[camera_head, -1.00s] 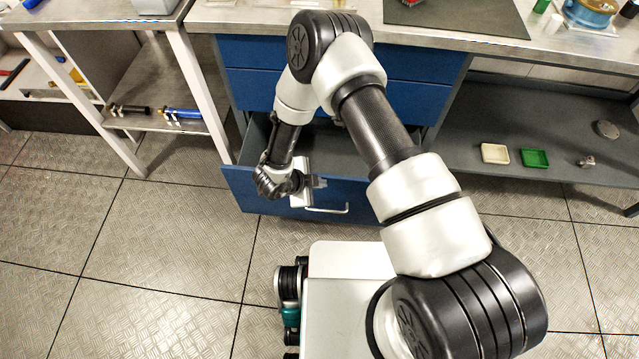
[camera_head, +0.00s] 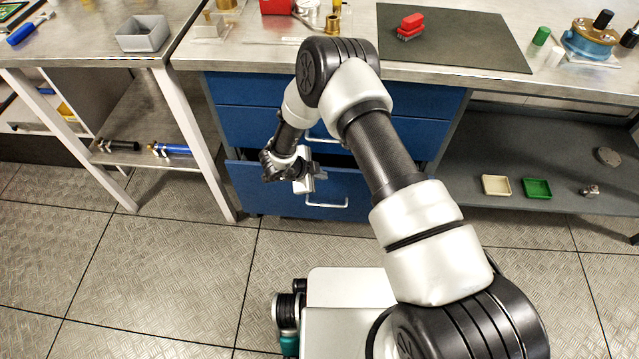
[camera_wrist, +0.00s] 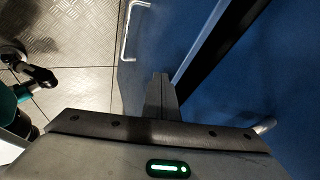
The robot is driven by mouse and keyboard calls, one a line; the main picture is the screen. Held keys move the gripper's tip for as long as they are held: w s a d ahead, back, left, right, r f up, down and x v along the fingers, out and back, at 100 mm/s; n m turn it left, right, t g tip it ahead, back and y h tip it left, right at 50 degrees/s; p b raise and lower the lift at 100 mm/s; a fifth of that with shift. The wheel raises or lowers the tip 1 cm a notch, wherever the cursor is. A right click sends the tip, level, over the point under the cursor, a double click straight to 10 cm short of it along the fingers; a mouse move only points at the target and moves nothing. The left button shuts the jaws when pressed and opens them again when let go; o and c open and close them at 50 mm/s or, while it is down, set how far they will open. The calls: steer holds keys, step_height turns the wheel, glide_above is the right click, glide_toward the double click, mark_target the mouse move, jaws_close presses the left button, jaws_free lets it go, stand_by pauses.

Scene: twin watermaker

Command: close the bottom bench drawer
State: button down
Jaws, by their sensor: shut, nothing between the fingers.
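The bottom bench drawer (camera_head: 262,190) has a blue front with a pale bar handle (camera_head: 328,203). It stands a little way out, with a dark gap above its front edge and under the drawer above. My gripper (camera_head: 319,177) is shut and empty, against or very close to the drawer front, left of and above the handle; contact cannot be told. In the wrist view my shut fingertips (camera_wrist: 160,76) lie over the drawer front (camera_wrist: 150,50), near its top edge. The handle (camera_wrist: 128,32) also shows there.
Closed blue drawers (camera_head: 245,125) are above. The bench top (camera_head: 350,60) carries a dark mat (camera_head: 460,40) with a red object (camera_head: 410,26). An open lower shelf (camera_head: 530,140) is to the right, a table leg (camera_head: 190,140) to the left. The floor in front is clear.

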steer(key=shift+w+d, duration=0.1)
steer(key=shift+w, duration=0.95)
steer(key=shift+s, duration=0.1)
